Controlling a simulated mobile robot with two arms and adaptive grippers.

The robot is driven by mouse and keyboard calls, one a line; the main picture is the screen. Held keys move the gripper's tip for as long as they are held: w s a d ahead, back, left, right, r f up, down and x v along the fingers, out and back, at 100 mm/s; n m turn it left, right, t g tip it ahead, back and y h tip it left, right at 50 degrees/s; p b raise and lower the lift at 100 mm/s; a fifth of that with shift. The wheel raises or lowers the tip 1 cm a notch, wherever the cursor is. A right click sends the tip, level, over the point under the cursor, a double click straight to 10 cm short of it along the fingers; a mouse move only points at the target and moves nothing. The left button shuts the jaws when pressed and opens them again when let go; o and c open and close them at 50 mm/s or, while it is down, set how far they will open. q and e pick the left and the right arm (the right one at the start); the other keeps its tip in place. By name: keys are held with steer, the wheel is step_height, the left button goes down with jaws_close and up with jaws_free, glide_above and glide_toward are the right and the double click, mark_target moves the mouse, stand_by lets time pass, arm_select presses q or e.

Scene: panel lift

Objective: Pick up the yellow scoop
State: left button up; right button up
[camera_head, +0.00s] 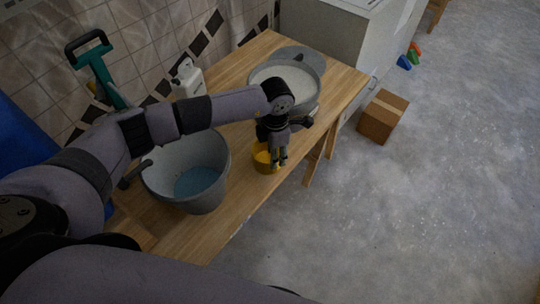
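The yellow scoop (261,158) is near the front edge of the wooden table, to the right of a large grey bucket. My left gripper (278,165) points down right at the scoop and covers part of it. Its fingers overlap the scoop's right side in this view. I cannot tell whether they are closed on it or only in front of it, and the scoop's handle is not clear. My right gripper is not in view.
The grey bucket (212,198) with blue contents stands on the table (226,228). A grey bowl (310,94) with white contents stands behind the gripper. A white bottle (188,80) is by the tiled wall. A cardboard box (383,117) sits on the open floor.

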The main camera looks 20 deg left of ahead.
arm_select(q)
jaws_close()
stand_by(0.4)
